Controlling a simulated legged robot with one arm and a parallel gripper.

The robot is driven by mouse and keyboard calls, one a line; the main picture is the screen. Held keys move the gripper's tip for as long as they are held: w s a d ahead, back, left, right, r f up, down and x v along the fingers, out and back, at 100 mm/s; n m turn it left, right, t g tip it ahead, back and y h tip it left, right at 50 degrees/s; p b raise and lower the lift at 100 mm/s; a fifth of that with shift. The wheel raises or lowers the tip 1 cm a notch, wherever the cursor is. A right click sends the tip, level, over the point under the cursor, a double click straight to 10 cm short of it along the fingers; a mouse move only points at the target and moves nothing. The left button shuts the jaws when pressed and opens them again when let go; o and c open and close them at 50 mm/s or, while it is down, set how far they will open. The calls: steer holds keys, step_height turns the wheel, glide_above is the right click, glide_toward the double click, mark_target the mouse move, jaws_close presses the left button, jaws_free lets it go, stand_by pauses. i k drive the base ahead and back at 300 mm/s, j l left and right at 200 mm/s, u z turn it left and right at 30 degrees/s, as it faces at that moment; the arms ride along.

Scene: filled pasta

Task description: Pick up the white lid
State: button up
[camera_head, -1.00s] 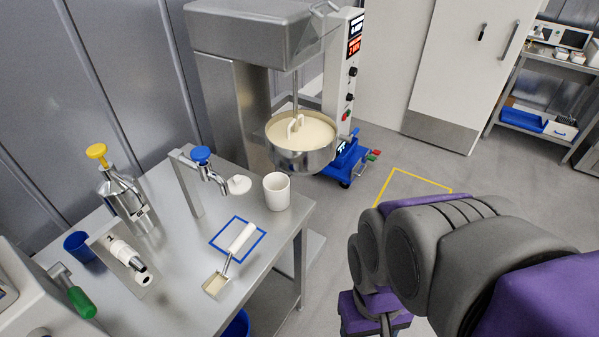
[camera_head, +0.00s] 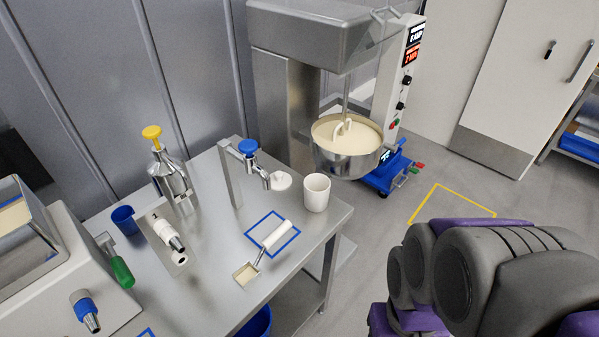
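The white lid (camera_head: 281,181) is a small, round, flat disc with a raised middle. It lies on the steel table (camera_head: 218,262) near its back right edge, just left of a white cup (camera_head: 316,193). The blue-knobbed tap (camera_head: 249,150) stands left of the lid, its spout close to it. My purple and grey arm fills the lower right of the view, off the table and well right of the lid. My gripper itself cannot be made out.
A scoop (camera_head: 267,250) lies across a blue outlined square on the table. A steel dispenser with yellow knob (camera_head: 171,180) and a blue cup (camera_head: 124,219) stand further left. A mixer bowl (camera_head: 348,160) is behind the table. The floor to the right is open.

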mark_target(281, 181)
steer(key=i+l+u, duration=0.1)
steer(key=u, duration=0.25)
steer(key=i+l+u, duration=0.1)
steer(key=l+u, duration=0.15)
steer(key=u, duration=0.15)
steer(key=l+u, duration=0.2)
steer(key=u, duration=0.15)
steer(key=i+l+u, duration=0.2)
steer(key=l, duration=1)
steer(key=l+u, duration=0.25)
steer(key=l, duration=0.9)
steer(key=i+l, duration=0.15)
steer(key=i, duration=0.4)
